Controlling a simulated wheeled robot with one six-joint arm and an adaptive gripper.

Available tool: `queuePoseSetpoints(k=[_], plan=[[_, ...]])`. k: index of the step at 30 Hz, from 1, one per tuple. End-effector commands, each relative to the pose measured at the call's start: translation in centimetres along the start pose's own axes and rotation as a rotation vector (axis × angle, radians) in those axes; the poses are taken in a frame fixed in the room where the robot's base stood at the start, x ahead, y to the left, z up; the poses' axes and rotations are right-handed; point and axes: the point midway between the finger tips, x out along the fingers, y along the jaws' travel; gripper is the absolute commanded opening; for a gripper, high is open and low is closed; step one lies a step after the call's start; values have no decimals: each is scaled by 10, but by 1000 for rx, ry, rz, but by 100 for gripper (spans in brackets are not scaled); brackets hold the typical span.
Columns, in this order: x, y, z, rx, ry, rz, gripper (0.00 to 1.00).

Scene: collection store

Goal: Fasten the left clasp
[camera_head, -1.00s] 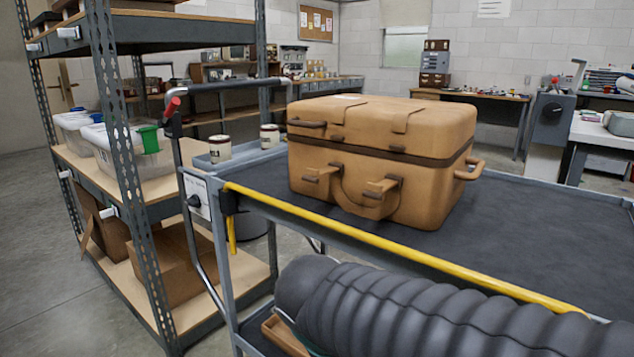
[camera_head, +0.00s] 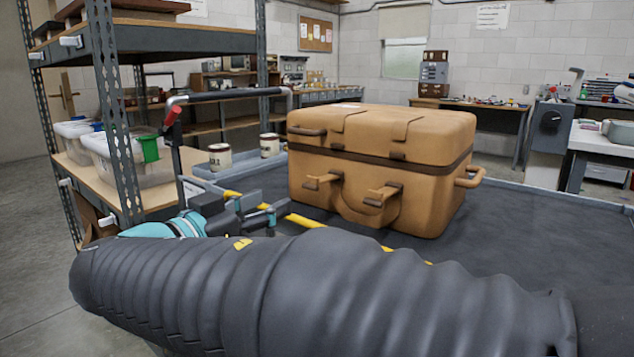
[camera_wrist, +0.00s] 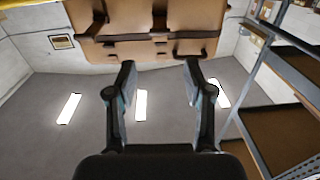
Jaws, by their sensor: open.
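The tan case (camera_head: 430,202) stands closed on the cart's dark top, with a dark band between lid and body. In the head view its left clasp (camera_head: 322,182) sticks out from the front, below a small catch on the lid. The right clasp (camera_head: 384,194) also sticks out, with the carry handle between them. My gripper (camera_head: 270,214) is open and empty, in front of and left of the left clasp, apart from it. The wrist view shows both fingers (camera_wrist: 159,67) spread, with the case front (camera_wrist: 125,50) beyond them. I cannot tell there which fitting is which clasp.
Two labelled tins (camera_head: 220,157) stand in a side tray at the cart's left, near the push handle (camera_head: 235,94). A metal shelf with clear bins stands farther left. The cart top right of the case is clear.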

Motion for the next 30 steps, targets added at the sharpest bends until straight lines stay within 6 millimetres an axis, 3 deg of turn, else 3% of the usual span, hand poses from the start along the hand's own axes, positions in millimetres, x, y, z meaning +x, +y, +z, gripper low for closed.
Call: queuePoseSetpoints(k=[21, 30], plan=[[116, 1, -1, -2, -1, 3, 52], [134, 0, 0, -1, -2, -1, 52]])
